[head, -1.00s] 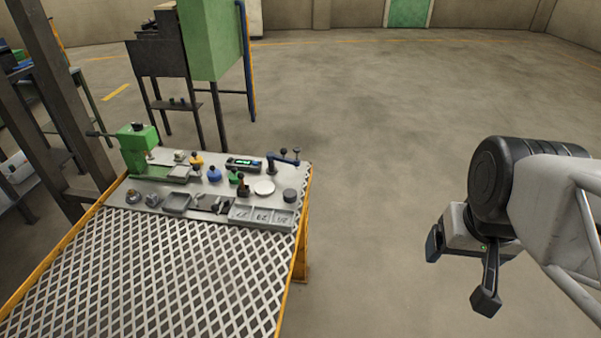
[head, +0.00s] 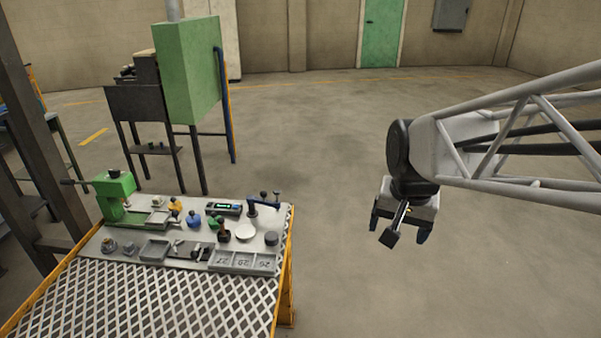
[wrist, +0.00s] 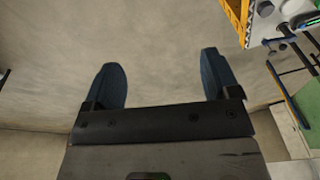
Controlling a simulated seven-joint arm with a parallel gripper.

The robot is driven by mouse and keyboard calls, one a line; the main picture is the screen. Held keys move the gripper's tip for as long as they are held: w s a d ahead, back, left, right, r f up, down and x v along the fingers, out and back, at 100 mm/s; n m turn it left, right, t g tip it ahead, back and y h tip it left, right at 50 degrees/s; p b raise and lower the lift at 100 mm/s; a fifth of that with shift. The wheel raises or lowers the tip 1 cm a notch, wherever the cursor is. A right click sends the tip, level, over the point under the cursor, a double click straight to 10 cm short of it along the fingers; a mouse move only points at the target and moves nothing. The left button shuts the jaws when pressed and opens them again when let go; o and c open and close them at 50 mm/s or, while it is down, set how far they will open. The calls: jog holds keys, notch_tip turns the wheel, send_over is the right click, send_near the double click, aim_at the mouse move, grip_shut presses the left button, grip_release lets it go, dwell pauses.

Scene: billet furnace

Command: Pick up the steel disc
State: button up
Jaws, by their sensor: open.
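A flat, pale round disc (head: 246,231) lies on the grey plate at the back of the workbench in the head view. Beside it to the right sits a short dark grey cylinder (head: 271,238). I cannot tell for certain which of these is the steel disc. My gripper (head: 400,229) is off the bench's right side, over open floor, well apart from both pieces. In the wrist view its blue-dark fingers (wrist: 162,70) stand wide apart with only floor between them.
The bench (head: 287,290) has a mesh top with yellow edges. Its plate carries a green press (head: 115,192), numbered trays (head: 238,262), several coloured knobs and a blue clamp (head: 262,204). A green furnace cabinet (head: 190,70) stands behind. The floor right of the bench is clear.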

jog(key=w+a+f+m, duration=0.25)
jog(key=w+a, duration=0.25)
jog(key=w, duration=0.5)
jog(key=m+g, duration=0.2)
jog(key=m, duration=0.4)
send_over(273, 235)
jog(key=f, duration=2.3)
jog(key=shift+s+d+f, duration=0.15)
jog(key=shift+d+f, duration=0.05)
jog(key=shift+f, duration=0.1)
jog(key=shift+a+f, duration=0.2)
jog(key=shift+f, duration=0.05)
jog(key=shift+f, duration=0.15)
jog(key=shift+f, duration=1.15)
jog(key=shift+f, duration=0.1)
